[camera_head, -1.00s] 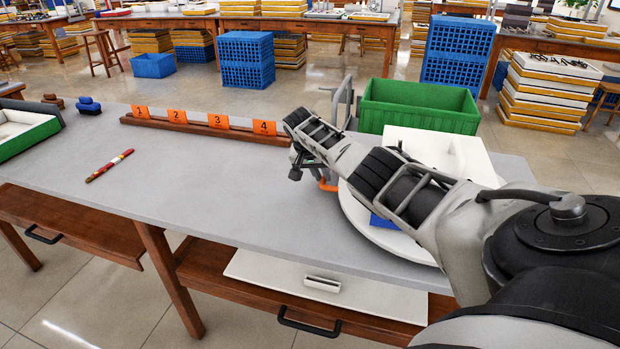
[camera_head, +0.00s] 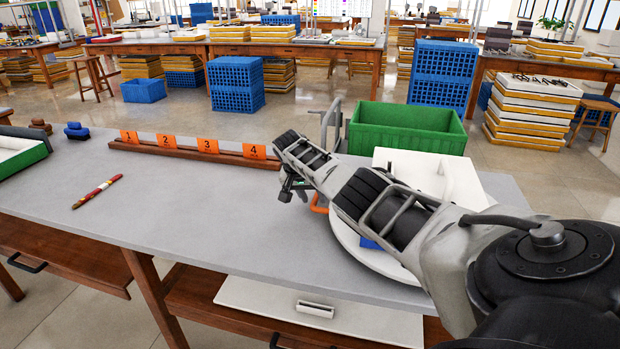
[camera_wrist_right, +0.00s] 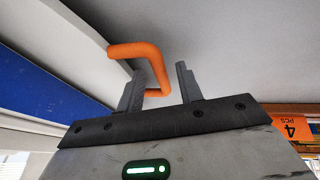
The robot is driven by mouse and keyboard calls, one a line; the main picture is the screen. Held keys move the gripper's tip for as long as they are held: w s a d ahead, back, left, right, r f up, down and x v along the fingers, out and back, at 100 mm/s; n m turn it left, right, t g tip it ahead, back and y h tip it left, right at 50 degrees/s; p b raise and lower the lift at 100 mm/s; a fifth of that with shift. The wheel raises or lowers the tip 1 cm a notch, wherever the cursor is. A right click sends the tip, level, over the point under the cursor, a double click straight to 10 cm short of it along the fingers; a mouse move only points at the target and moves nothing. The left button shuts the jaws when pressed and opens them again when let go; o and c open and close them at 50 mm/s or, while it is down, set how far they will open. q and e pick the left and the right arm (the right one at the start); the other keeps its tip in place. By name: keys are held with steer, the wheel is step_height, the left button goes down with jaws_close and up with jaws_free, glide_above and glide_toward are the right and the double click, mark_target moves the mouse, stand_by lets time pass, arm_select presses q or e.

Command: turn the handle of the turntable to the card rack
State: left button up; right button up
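The turntable (camera_head: 352,236) is a round white disc at the right of the grey table, partly hidden by my right arm. Its orange handle (camera_head: 318,205) sticks out at the left edge and points toward the card rack side. In the right wrist view the bent orange handle (camera_wrist_right: 140,51) rises between the fingers of my right gripper (camera_wrist_right: 160,88), which stand apart with a gap beside the bar. In the head view my right gripper (camera_head: 290,190) is at the handle. The brown card rack (camera_head: 190,150) holds orange numbered cards at the table's far edge. My left gripper is out of view.
A white panel (camera_head: 430,175) stands on the turntable, with a blue part (camera_head: 369,243) below my arm. A green crate (camera_head: 405,130) is behind. A red and yellow stick (camera_head: 97,191) lies at the left. The middle of the table is clear.

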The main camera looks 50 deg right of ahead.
steer(key=shift+a+r, duration=0.1)
steer(key=shift+r, duration=0.25)
arm_select(q)
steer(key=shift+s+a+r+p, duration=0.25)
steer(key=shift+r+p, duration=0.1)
steer(key=shift+p, duration=0.9)
arm_select(e)
steer(key=v, duration=1.5)
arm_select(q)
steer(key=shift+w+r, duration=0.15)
arm_select(e)
steer(key=shift+w+a, duration=0.1)
steer(key=shift+a, duration=0.05)
